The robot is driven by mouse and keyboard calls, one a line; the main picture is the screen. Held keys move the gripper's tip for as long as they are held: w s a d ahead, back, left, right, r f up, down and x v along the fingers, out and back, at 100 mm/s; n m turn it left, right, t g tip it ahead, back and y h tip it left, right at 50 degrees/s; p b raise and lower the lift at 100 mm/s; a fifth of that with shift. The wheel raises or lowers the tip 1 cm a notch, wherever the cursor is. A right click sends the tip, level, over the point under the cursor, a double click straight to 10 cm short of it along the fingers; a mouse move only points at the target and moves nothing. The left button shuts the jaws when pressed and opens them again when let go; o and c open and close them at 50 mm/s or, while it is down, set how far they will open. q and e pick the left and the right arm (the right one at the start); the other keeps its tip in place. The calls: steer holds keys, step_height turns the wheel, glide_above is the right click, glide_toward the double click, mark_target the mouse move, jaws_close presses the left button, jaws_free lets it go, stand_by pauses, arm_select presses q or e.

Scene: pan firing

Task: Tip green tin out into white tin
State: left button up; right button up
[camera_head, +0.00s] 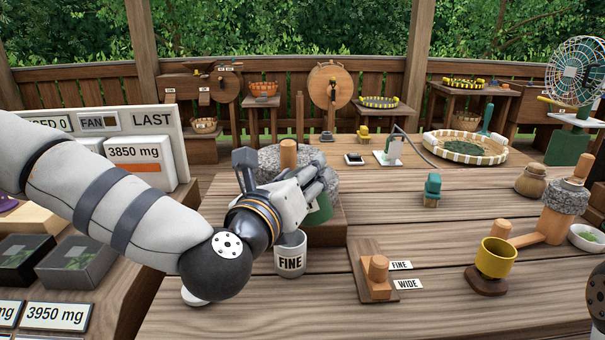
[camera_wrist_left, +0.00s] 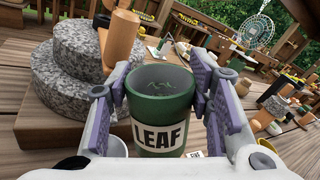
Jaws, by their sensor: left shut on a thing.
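My left gripper (camera_head: 308,190) is shut on the green tin (camera_head: 320,209). In the left wrist view the green tin (camera_wrist_left: 163,108) sits between the two purple-padded fingers, labelled LEAF, with a few green bits visible inside. Its mouth faces up toward the camera. In the head view most of it is hidden behind the gripper. The white tin (camera_head: 290,256), labelled FINE, stands upright on the table just below and in front of the gripper, its mouth partly covered by the gripper. My right gripper is not in view.
A grey stone mill (camera_head: 323,167) with a wooden handle stands right behind the gripper. A wooden block with a peg (camera_head: 379,280) and FINE and WIDE cards lies to the right. A yellow cup (camera_head: 495,259) stands further right. The table between them is clear.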

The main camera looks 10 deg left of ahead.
arm_select(q)
steer(key=f+n+b, duration=0.1)
steer(key=n, duration=0.2)
steer(key=f+n+b, duration=0.1)
steer(key=f+n, duration=0.1)
steer(key=a+f+n+g+h+b, duration=0.1)
steer(key=n+b, duration=0.1)
steer(key=n, duration=0.1)
steer(key=shift+w+f+n, duration=0.15)
steer(key=shift+w+n, duration=0.1)
steer(key=shift+n, duration=0.05)
steer(key=shift+c, duration=0.2)
steer(key=n+b, duration=0.2)
steer(key=b, duration=0.2)
steer(key=a+f+n+b, duration=0.1)
steer(key=n+b, duration=0.2)
steer(key=b, duration=0.2)
steer(key=a+n+h+b, duration=0.1)
steer(key=n+b, duration=0.2)
steer(key=b, duration=0.1)
steer(key=shift+w+f+b, duration=0.15)
steer(key=shift+f+b, duration=0.15)
steer(key=shift+f, duration=0.1)
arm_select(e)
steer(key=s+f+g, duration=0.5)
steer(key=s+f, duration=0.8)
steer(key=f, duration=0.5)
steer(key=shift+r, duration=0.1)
